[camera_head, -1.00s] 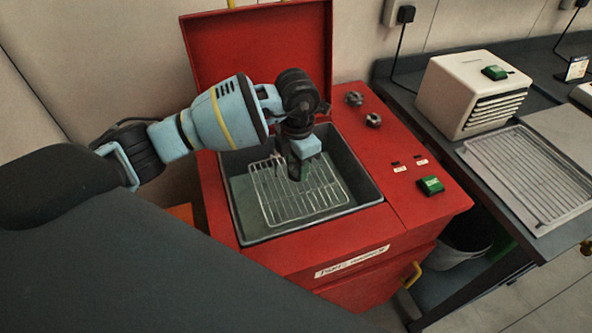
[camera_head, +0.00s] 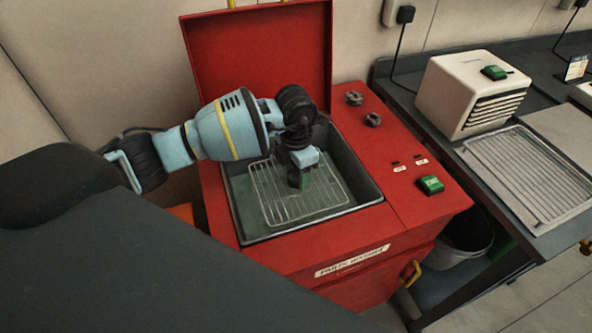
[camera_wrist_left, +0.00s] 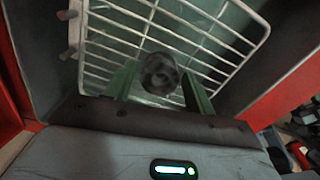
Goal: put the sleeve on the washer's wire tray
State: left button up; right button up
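The sleeve (camera_wrist_left: 160,73) is a dark, short, hollow cylinder, seen end-on with its round bore towards the left wrist camera. My left gripper (camera_wrist_left: 161,80) has its two green fingers on either side of it and appears shut on it. In the head view my left gripper (camera_head: 298,180) points down inside the washer, over the middle of the wire tray (camera_head: 275,205), and largely hides the sleeve. The tray's white grid also shows under the sleeve in the left wrist view. I cannot tell whether the sleeve touches the wires. My right gripper is not in view.
The red parts washer (camera_head: 400,185) has its lid (camera_head: 255,60) raised behind the basin. The dark basin rim surrounds the tray. Knobs and a green button (camera_head: 430,185) are on its right. A bench with a cream box (camera_head: 470,95) and a metal rack (camera_head: 530,175) stands right.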

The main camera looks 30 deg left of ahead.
pick_arm(q)
jog(key=shift+o, duration=0.4)
notch_tip(320, 180, up, 12)
jog(key=shift+r, duration=0.15)
dwell(0.3)
dwell(1.2)
